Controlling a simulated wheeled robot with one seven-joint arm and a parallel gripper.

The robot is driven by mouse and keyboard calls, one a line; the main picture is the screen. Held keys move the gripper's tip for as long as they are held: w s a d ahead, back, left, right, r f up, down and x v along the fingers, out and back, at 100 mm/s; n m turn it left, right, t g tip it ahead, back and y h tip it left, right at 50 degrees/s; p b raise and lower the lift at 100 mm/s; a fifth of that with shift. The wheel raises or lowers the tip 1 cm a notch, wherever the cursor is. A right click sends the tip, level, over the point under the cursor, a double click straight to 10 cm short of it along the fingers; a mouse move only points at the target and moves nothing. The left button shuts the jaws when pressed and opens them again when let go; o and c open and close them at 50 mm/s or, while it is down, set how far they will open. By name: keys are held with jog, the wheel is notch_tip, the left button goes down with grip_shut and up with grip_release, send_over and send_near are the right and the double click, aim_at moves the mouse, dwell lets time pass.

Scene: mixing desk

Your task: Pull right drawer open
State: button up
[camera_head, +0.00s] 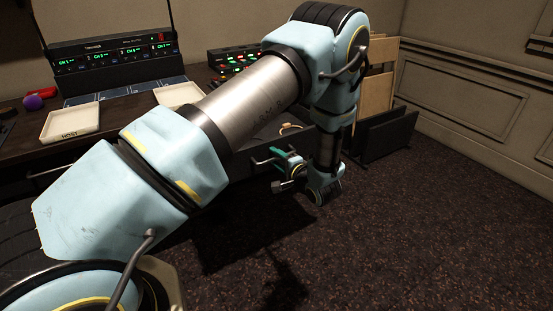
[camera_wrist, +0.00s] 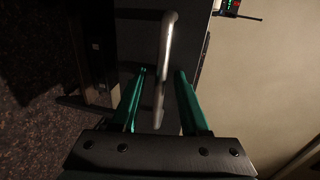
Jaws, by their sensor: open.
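The right drawer's handle is a thin pale metal bar (camera_wrist: 163,62), seen in the wrist view running between the two green fingers of my gripper (camera_wrist: 160,75). The fingers are apart, with a gap on each side of the bar. The dark drawer front (camera_wrist: 190,25) lies beyond it. In the head view my gripper (camera_head: 286,160) is at the front of the desk's right part, beside the handle (camera_head: 262,161). My arm hides much of the drawer front there, and I cannot tell how far the drawer stands out.
A dark rack (camera_head: 385,135) stands right of the desk. Carpet (camera_head: 430,220) in front is clear.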

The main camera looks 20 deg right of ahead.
jog(key=b+v, duration=0.1)
jog(key=v, duration=0.9)
jog(key=shift+s, duration=0.4)
jog(key=w+a+r+n+g+h+p, duration=0.1)
jog(key=w+a+r+n+g+h, duration=0.25)
jog(key=w, duration=0.55)
jog(key=w+a+r+n+g+p, duration=0.2)
jog(key=w+a+r+n+g, duration=0.25)
jog(key=a+r, duration=0.35)
jog(key=s+a+r+n+g, duration=0.2)
jog(key=s+a, duration=0.3)
jog(key=a, duration=0.3)
jog(key=s+a+r+n+g+y+p, duration=0.1)
jog(key=s+a+r+n+g, duration=0.1)
jog(key=s+a, duration=0.3)
jog(key=s+a+r+n+g+p, duration=0.1)
jog(key=s+a+r+n, duration=0.2)
jog(key=a, duration=0.9)
jog(key=s, duration=0.2)
jog(key=shift+s+a+r+g, duration=0.3)
jog(key=shift+s+g, duration=0.1)
